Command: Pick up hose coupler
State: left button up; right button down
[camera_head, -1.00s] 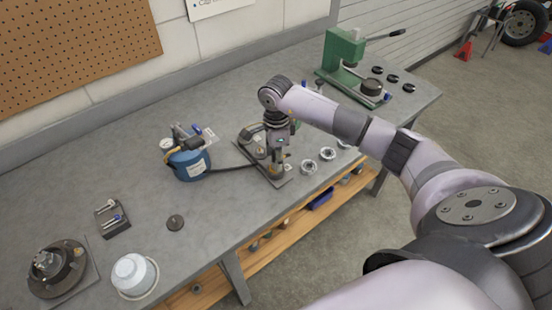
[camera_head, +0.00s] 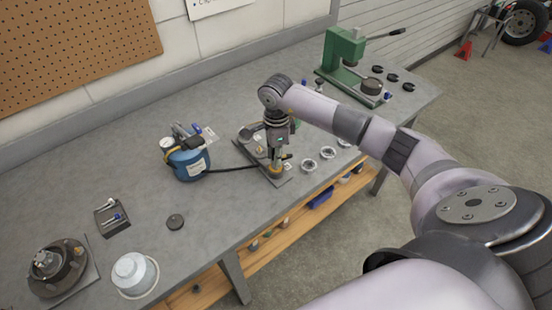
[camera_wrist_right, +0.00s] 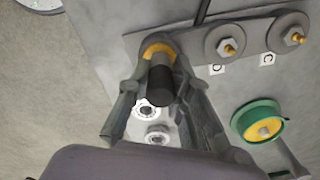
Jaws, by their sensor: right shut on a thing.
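The hose coupler (camera_wrist_right: 159,82) is a dark cylinder with a yellow-orange collar, between the fingers in the right wrist view. In the head view, its yellow part (camera_head: 276,169) shows just under the fingertips. My right gripper (camera_head: 276,161) points down over the front part of a grey plate (camera_head: 285,180) on the bench. It is shut on the coupler, with a finger on each side in the wrist view (camera_wrist_right: 158,70). I cannot tell whether the coupler still touches the plate. My left gripper is not in view.
Brass-tipped fittings (camera_wrist_right: 229,47) and a green ring (camera_wrist_right: 245,117) lie close by. A blue tank (camera_head: 189,165) with a black hose (camera_head: 232,168) stands left. Silver rings (camera_head: 308,166) sit near the bench edge. A green press (camera_head: 342,62) stands behind.

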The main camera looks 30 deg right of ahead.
jog(key=shift+r, duration=0.55)
notch_tip(320, 180, up, 22)
dwell(0.6)
